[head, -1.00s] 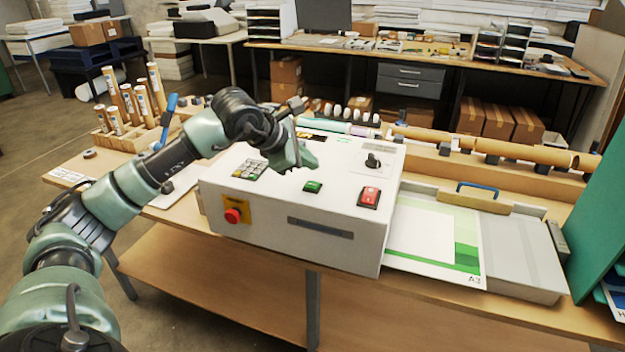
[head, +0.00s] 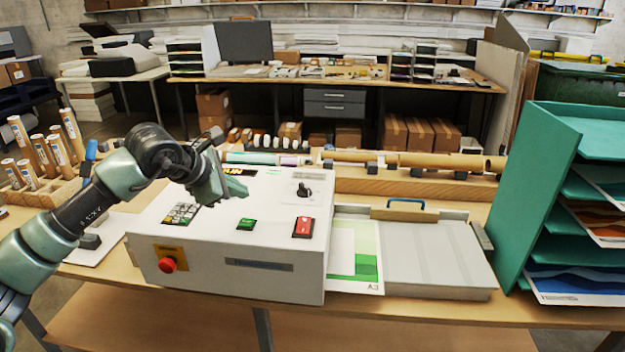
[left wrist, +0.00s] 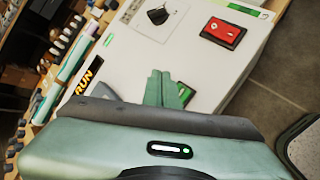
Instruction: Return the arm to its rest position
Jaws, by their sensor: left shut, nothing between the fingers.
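My left arm comes in from the left in the head view. The red rocker switch (left wrist: 223,32) and the knob (left wrist: 158,15) also show there. My right gripper is not in view.
A red emergency stop (head: 167,264) sits on the box front. An A3 sheet (head: 352,255) and a grey tray (head: 437,257) lie to the right. A green shelf rack (head: 540,185) stands at the right edge. Cardboard tubes (head: 420,160) lie behind; upright rolls stand at left.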

